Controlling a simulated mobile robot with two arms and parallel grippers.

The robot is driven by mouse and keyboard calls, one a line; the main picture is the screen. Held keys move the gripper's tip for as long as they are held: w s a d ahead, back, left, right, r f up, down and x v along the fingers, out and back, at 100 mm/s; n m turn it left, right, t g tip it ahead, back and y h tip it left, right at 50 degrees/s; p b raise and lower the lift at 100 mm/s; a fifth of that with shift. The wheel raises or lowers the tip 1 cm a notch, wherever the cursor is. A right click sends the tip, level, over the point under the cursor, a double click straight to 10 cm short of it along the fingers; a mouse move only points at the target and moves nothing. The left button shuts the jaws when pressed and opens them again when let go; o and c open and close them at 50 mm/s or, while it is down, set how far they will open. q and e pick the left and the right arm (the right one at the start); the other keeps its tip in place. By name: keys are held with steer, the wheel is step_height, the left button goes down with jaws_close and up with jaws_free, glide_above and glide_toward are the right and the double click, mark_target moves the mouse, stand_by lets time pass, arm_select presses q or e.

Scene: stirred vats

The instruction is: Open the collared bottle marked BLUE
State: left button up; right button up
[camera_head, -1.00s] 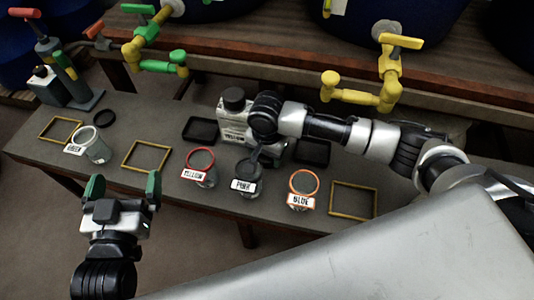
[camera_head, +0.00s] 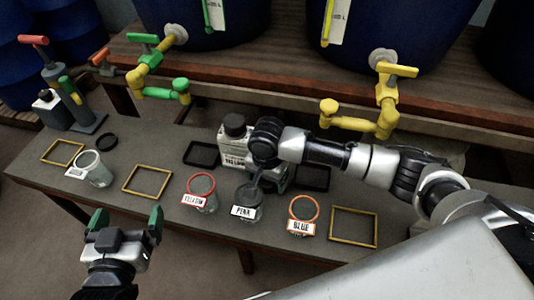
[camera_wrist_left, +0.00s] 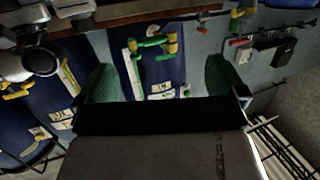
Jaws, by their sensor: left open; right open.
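I cannot make out a collared bottle marked BLUE. A white bottle with a black cap (camera_head: 233,144) stands at the bench's back; its label seems to read YELLOW. My right gripper (camera_head: 262,178) hangs beside this bottle, partly hidden by its own wrist; it is open, and its fingertips are hard to see. My left gripper (camera_head: 126,222) is open and empty in front of the bench, its green-padded fingers apart. It also shows empty in the left wrist view (camera_wrist_left: 160,80).
Jars marked YELLOW (camera_head: 201,194) and PINK (camera_head: 247,203) stand left of the BLUE jar. A pale-rimmed jar (camera_head: 93,170) is further left. Empty yellow frames (camera_head: 354,227) and black trays (camera_head: 202,154) lie on the bench. Vats with green (camera_head: 160,93) and yellow taps (camera_head: 386,98) stand behind.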

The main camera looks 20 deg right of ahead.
step_height(320, 180, up, 2)
steer(key=p, duration=0.2)
steer(key=shift+r+p, duration=0.1)
steer(key=shift+p, duration=0.3)
arm_select(q)
steer(key=s+a+f+g+y+p, duration=0.2)
steer(key=s+a+f+g, duration=0.1)
steer(key=s+g, duration=0.3)
steer(key=s+a+f+g+y+p, duration=0.1)
steer(key=s+a+f+g+p, duration=0.15)
steer(key=s+g, duration=0.4)
arm_select(e)
step_height(320, 180, up, 3)
steer(key=shift+f+b, duration=0.15)
steer(key=shift+b, duration=0.2)
steer(key=shift+r+p, duration=0.65)
steer(key=shift+p, duration=0.4)
arm_select(q)
step_height(320, 180, down, 18)
steer(key=p, duration=0.3)
arm_select(e)
step_height(320, 180, up, 2)
arm_select(q)
steer(key=s+a+f+g+p, duration=0.1)
steer(key=s+f+p, duration=0.3)
steer(key=s+f, duration=0.7)
steer(key=shift+f, duration=0.3)
arm_select(e)
steer(key=shift+r, duration=1.65)
